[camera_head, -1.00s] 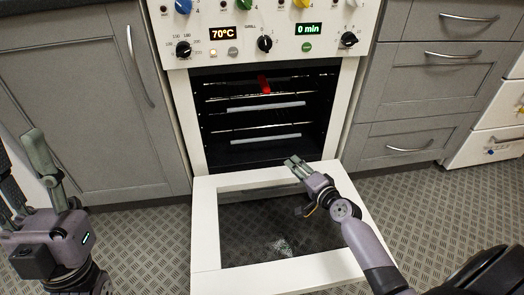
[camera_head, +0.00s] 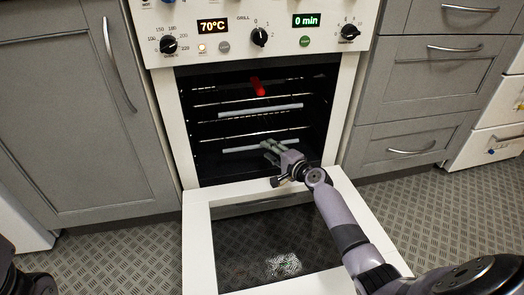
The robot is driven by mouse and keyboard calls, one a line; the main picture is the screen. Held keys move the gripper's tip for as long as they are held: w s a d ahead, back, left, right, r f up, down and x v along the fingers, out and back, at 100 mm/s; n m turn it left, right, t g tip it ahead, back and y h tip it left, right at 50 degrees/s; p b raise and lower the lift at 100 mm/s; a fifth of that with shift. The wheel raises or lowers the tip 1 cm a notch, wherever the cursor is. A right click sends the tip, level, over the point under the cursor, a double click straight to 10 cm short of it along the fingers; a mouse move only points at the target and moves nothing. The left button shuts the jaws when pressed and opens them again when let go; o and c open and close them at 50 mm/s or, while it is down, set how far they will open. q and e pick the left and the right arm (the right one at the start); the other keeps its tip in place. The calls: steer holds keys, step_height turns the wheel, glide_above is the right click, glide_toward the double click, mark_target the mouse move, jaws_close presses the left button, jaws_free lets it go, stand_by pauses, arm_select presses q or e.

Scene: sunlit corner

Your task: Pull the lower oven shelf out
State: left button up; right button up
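The oven (camera_head: 170,112) stands open in the middle of the view, its door (camera_head: 198,245) folded down flat in front. Inside, the lower shelf (camera_head: 240,149) shows as a light grey front bar with thin rails, pushed in. The upper shelf (camera_head: 245,112) has a similar bar above it. My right gripper (camera_head: 267,149) reaches over the door into the oven opening, with its fingertips at the lower shelf's front bar, right of its middle. Its two fingers look slightly apart; whether they touch the bar is unclear. My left gripper is out of view; only dark parts of my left arm show at bottom left.
A red object (camera_head: 258,87) hangs or lies near the top of the oven. Grey cabinets (camera_head: 70,110) and drawers (camera_head: 425,80) flank the oven. The control panel with knobs is above. The lowered door lies beneath my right arm.

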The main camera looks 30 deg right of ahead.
steer(key=b+x, duration=0.1)
steer(key=x, duration=0.3)
steer(key=shift+f+b, duration=0.2)
steer(key=shift+b, duration=0.15)
steer(key=shift+w+a+r, duration=0.1)
steer(key=shift+w, duration=0.4)
steer(key=shift+c, duration=0.2)
jaws_close()
